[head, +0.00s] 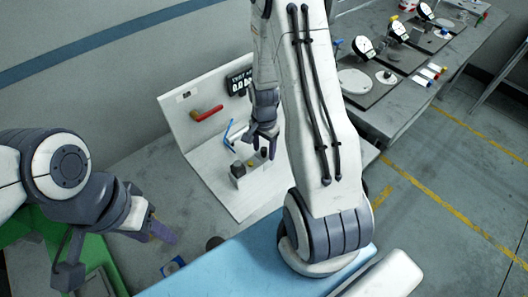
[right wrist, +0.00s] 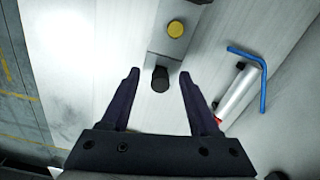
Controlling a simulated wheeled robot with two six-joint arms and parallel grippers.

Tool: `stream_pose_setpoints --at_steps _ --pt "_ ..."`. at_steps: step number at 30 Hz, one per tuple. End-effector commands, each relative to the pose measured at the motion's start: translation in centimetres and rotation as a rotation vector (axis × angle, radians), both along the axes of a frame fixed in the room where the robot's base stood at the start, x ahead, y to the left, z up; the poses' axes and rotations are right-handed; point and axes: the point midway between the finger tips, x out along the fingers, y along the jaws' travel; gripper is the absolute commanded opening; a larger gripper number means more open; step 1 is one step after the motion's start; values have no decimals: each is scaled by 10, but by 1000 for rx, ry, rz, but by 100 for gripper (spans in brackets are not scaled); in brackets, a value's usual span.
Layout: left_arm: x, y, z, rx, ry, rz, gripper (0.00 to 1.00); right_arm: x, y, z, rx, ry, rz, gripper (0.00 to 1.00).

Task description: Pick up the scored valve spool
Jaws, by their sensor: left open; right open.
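A grey valve block (right wrist: 170,48) with a yellow round cap (right wrist: 175,28) and a dark round end piece (right wrist: 160,78) sits on the white panel. The block also shows in the head view (head: 238,170). No scoring is legible, so I cannot tell which part is the scored spool. My right gripper (right wrist: 159,75) is open and empty; the dark end piece appears between its fingertips, without visible contact. In the head view the right gripper (head: 263,146) is above the white fixture beside the block. My left gripper (head: 158,230) is open and apart, at the lower left.
A silver cylinder (right wrist: 237,95) with a red end and a blue hex key (right wrist: 262,75) lie right of my right fingers. A red-handled tool (head: 207,113) and a small display (head: 240,82) are on the upright panel. A bench with gauges (head: 363,46) stands at the right.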

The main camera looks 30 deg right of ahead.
Motion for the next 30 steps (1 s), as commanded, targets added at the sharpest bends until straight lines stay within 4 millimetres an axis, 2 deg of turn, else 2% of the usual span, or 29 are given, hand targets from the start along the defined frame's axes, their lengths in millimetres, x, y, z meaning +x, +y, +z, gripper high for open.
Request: stream_pose_setpoints --at_steps 7,8,12,23,30 --pt "0 0 0 0 0 0 50 0 0 -2 -1 -1 0 62" --pt "0 0 0 0 0 0 50 0 0 -2 -1 -1 0 54" --pt "0 0 0 0 0 0 50 0 0 -2 -1 -1 0 1" --pt "0 0 0 0 0 0 50 0 0 -1 -1 -1 0 0" --pt "0 0 -6 0 0 0 50 1 0 14 -2 -5 0 0"
